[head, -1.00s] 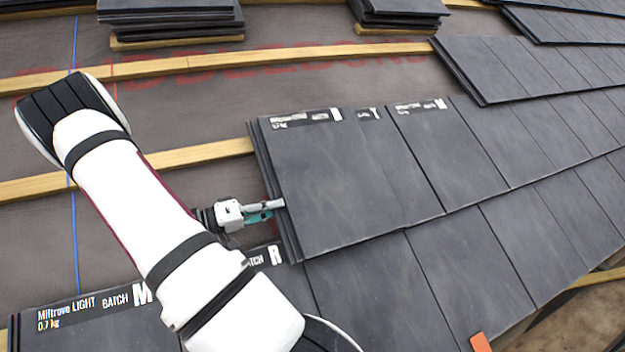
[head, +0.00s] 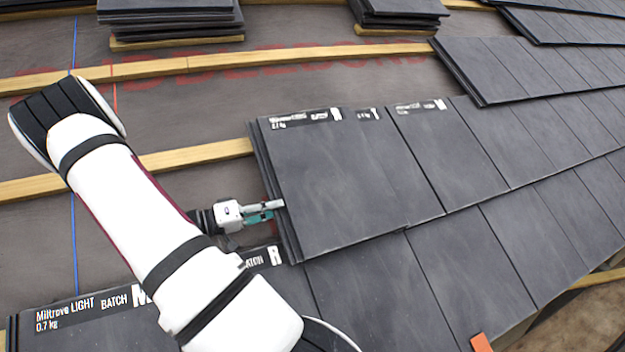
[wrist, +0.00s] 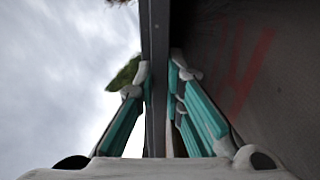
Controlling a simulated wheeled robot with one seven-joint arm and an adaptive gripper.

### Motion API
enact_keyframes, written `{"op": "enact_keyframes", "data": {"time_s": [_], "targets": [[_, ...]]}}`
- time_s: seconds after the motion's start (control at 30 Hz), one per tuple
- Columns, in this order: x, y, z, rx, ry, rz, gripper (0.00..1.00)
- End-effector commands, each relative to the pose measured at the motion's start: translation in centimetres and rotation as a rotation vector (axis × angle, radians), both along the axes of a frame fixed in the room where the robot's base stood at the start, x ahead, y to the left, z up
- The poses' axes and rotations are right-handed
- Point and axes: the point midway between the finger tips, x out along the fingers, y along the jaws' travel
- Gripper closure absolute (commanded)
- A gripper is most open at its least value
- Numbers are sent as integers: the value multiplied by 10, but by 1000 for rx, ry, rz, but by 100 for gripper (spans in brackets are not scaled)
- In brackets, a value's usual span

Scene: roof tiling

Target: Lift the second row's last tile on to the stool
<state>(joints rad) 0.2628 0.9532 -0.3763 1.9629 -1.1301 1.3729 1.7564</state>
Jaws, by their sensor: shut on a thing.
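The second row's last tile (head: 340,190) is a dark grey slab at the left end of its row, with white print along its top edge. It lies over the top of the row below. My gripper (head: 268,208) is shut on this tile's left edge, near its lower left corner. In the wrist view the tile (wrist: 155,70) shows edge-on as a dark band between the teal fingers (wrist: 160,75). I cannot tell whether the tile is raised off the roof. The stool cannot be made out in these views.
Two stacks of tiles (head: 170,22) (head: 400,14) stand on battens higher up. Bare battens (head: 190,157) cross the brown underlay to the left. A bottom-row tile (head: 90,318) lies below my arm. An orange piece (head: 481,343) sits at the lower edge.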

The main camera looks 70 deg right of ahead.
Motion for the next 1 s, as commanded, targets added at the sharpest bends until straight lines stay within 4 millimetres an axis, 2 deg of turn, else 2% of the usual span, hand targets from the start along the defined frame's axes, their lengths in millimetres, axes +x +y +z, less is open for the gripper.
{"op": "enact_keyframes", "data": {"time_s": [1.0], "targets": [[14, 14, 4, -5, 2, -2, 100]]}}
